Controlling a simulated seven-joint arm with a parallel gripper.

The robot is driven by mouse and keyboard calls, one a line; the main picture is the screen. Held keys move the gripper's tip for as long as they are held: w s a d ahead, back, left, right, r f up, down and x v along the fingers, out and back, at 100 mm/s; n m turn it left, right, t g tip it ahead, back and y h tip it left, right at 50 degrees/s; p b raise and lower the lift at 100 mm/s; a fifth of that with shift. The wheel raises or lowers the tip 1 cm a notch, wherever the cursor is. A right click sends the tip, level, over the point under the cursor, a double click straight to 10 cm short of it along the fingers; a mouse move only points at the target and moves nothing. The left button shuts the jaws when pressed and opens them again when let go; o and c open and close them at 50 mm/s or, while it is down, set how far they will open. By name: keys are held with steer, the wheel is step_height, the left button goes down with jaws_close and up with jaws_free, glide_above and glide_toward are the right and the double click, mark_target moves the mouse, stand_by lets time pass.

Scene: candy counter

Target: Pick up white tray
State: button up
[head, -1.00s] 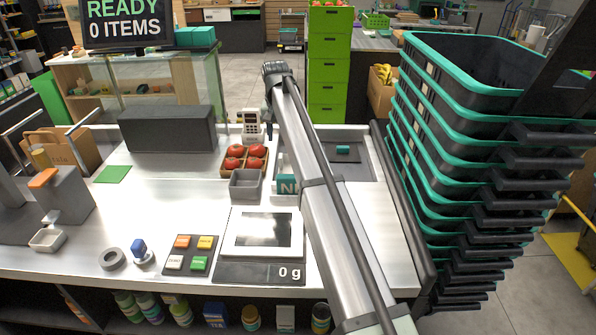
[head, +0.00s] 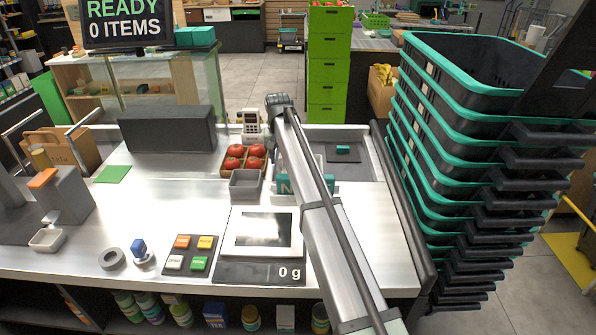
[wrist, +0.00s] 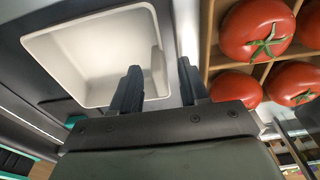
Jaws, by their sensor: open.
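The white tray (wrist: 95,55) is a square, shallow, empty tray at the upper left of the wrist view, beside the tomatoes. In the head view my arm hides most or all of it. My gripper (wrist: 160,67) is open over the tray's tomato-side wall. One finger shows over the tray's inside and the other shows outside, in the gap toward the tomatoes. I cannot tell whether either finger touches the wall. My fingers are hidden behind the arm in the head view.
Tomatoes (wrist: 256,30) sit in a wooden crate (head: 226,172) close beside the outer finger. A grey bin (head: 245,184) stands in front of the crate. A scale (head: 262,235) is nearer. Stacked black baskets (head: 440,170) with teal rims stand at the right.

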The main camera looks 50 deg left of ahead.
jaws_close()
stand_by(0.3)
steer(key=shift+r, duration=0.15)
stand_by(0.3)
